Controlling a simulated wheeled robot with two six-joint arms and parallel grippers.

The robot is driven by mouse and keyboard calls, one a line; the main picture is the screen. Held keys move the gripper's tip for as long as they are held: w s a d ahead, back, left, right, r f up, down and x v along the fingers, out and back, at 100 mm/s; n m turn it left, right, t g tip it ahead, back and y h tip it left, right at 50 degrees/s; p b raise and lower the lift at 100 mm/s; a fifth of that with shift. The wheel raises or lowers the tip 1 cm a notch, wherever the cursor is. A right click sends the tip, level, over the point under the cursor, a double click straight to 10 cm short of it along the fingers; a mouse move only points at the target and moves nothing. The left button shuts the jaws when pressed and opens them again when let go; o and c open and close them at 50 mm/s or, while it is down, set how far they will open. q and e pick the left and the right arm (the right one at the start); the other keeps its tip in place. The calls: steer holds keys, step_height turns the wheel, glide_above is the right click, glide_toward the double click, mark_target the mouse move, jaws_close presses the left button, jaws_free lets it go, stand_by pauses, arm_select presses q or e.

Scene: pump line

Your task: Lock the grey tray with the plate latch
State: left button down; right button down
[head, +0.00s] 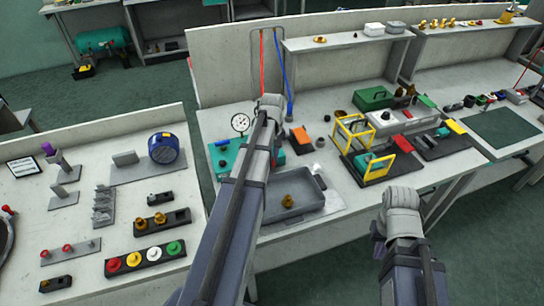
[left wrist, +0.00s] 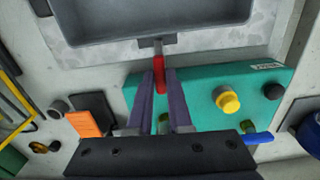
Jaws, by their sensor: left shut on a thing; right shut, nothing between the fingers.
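The grey tray (head: 318,205) lies on the middle bench with a brass part (head: 287,201) in it. The plate latch has a red handle (left wrist: 159,77) and a small grey plate (left wrist: 150,43) at the tray's edge. My left gripper (left wrist: 160,75) is shut on the red handle, one finger on each side. In the head view my left arm hides the latch. My right arm stands at the bench's front edge; its gripper fingers are not visible.
A teal block (left wrist: 196,96) with a yellow button (left wrist: 228,101) lies under my left fingers. An orange block (head: 300,139) and a yellow frame (head: 353,137) stand beyond the tray. A pressure gauge (head: 240,122) stands left of my left arm.

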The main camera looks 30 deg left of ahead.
arm_select(q)
steer(key=shift+n, duration=0.4)
steer(key=c, duration=0.8)
jaws_free()
steer(key=shift+c, duration=0.2)
step_height(320, 180, up, 8)
steer(key=p, duration=0.8)
steer(key=shift+f, duration=0.1)
